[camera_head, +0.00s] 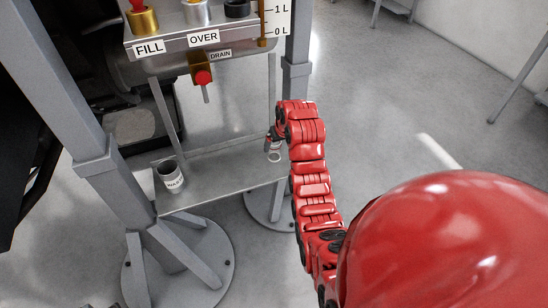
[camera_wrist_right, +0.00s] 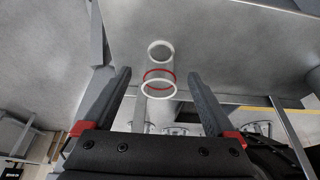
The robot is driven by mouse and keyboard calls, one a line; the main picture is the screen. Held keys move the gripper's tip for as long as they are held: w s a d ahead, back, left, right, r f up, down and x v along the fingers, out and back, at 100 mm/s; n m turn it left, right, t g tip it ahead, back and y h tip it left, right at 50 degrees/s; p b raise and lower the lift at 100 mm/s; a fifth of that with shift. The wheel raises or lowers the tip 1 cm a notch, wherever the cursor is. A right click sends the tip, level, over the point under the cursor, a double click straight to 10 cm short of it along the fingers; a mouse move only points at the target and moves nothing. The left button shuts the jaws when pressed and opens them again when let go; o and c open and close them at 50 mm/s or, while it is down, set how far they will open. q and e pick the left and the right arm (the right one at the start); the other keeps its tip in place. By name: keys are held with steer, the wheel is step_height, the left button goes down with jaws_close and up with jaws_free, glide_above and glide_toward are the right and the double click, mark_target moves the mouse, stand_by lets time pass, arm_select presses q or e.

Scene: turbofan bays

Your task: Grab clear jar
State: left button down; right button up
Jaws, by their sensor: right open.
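The clear jar (camera_head: 274,155) stands near the right end of the low metal shelf (camera_head: 222,176) in the head view, partly hidden by my right gripper. In the right wrist view the clear jar (camera_wrist_right: 158,84) shows as a see-through cylinder with pale rims and a red ring. My right gripper (camera_head: 272,138) is open and empty at the jar. In the wrist view its two fingers (camera_wrist_right: 158,75) lie either side of the jar in the picture, with a gap on each side. I cannot tell how deep the jar sits between them. My left gripper is not in view.
A grey cup labelled WASTE (camera_head: 171,182) stands at the shelf's left end. Above hangs a tank with FILL, OVER and DRAIN labels and a drain valve with a red knob (camera_head: 203,77). Grey posts (camera_head: 88,120) flank the shelf.

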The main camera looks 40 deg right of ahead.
mark_target(274, 150)
steer(key=shift+w+r+x, duration=0.1)
steer(key=shift+w+x, duration=0.05)
steer(key=shift+x, duration=1.1)
steer(key=shift+w+r+x, duration=0.1)
steer(key=shift+w+x, duration=0.1)
steer(key=shift+x, duration=1.05)
steer(key=shift+w+x, duration=0.15)
steer(key=shift+x, duration=1.05)
steer(key=c, duration=1.4)
steer(key=shift+r, duration=0.1)
